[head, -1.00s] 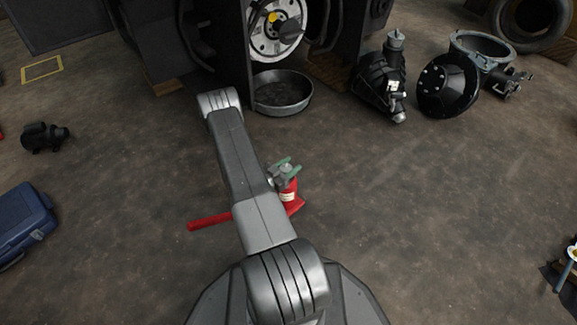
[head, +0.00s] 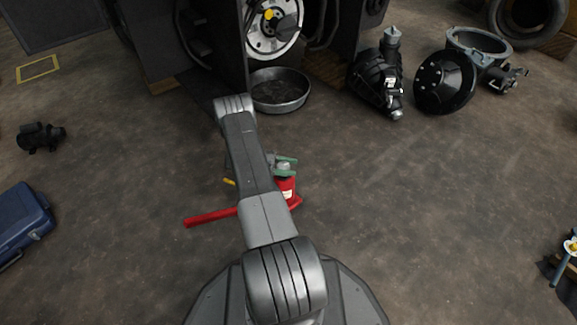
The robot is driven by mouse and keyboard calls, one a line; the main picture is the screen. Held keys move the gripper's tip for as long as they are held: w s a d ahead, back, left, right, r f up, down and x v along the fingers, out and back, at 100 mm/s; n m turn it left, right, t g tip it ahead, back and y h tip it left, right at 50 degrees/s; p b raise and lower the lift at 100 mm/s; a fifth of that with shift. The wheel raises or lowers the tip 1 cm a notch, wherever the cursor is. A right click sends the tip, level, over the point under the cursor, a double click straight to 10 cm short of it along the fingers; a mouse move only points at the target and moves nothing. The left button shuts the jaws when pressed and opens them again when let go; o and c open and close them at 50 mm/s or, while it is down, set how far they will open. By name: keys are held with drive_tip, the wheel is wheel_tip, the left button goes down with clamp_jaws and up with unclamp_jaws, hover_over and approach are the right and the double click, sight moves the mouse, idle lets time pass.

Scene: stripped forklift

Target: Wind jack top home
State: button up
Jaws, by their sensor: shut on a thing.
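A red bottle jack (head: 288,190) with a pale label stands upright on the floor near the middle, its left side hidden behind my arm. A red bar (head: 209,217) reaches out to the left at its base. The jack's round grey top (head: 284,166) sits between the two green fingers of my gripper (head: 283,166). The gripper is shut on this top, one finger on the far side and one on the near side. My arm hides the gripper's body and wrist. How far the top stands out of the jack cannot be told.
A round metal pan (head: 281,101) lies below the forklift's wheel hub (head: 272,30). Dark machine parts (head: 379,80) and a black domed cover (head: 444,83) stand at the upper right. A blue case (head: 24,222) lies at left. The floor right of the jack is clear.

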drive_tip(key=shift+r+m+g+y, duration=0.1)
drive_tip(key=shift+m+g+y, duration=0.2)
drive_tip(key=shift+m+g, duration=0.75)
drive_tip(key=shift+g, duration=0.45)
drive_tip(key=o, duration=1)
drive_tip(key=shift+a, duration=0.1)
